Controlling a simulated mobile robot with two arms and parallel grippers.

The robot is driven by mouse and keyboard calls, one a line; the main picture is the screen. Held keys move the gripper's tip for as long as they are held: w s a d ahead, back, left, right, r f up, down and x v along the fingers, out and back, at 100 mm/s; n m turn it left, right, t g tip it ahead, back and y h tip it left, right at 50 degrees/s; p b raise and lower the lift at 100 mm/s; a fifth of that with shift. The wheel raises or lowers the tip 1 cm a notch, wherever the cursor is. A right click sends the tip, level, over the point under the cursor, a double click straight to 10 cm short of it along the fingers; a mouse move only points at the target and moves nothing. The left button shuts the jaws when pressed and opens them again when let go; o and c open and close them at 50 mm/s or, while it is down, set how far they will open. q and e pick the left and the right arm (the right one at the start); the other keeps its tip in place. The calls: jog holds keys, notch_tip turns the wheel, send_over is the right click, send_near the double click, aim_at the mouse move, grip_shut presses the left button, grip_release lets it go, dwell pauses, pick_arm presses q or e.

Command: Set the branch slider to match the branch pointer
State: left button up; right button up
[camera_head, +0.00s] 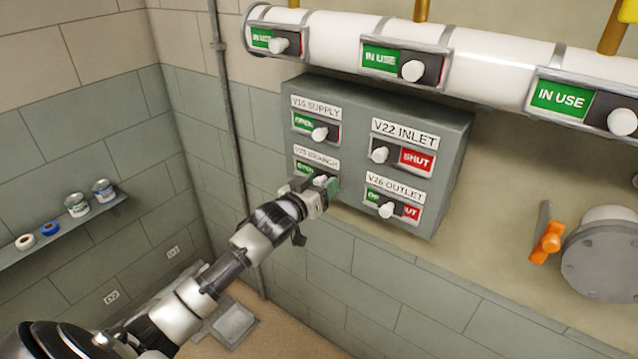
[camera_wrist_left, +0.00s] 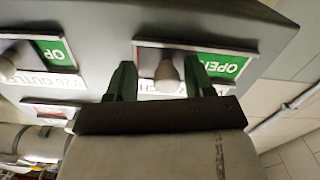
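The grey valve panel (camera_head: 450,150) on the wall carries several slider plates. The branch slider plate (camera_head: 305,170) is at its lower left, with green OPEN showing and its white knob (camera_head: 320,181) towards the right end. My left gripper (camera_head: 318,194) is at this knob. In the left wrist view the branch knob (camera_wrist_left: 166,76) stands between the two open fingers (camera_wrist_left: 160,82), with gaps on both sides; green OPEN shows beside it. I cannot identify a branch pointer in these frames. My right gripper is not in view.
The supply slider (camera_head: 319,133) is just above, the inlet slider (camera_head: 380,154) and outlet slider (camera_head: 387,209) to the right. A white pipe (camera_head: 500,65) with IN USE sliders runs above the panel. An orange lever (camera_head: 547,242) sits at right. A shelf (camera_head: 60,228) is at left.

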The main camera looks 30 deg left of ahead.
pick_arm(q)
jog(key=shift+s+a, duration=0.1)
jog(key=s+b, duration=0.2)
jog(key=s, duration=0.8)
jog(key=shift+s+a, duration=0.35)
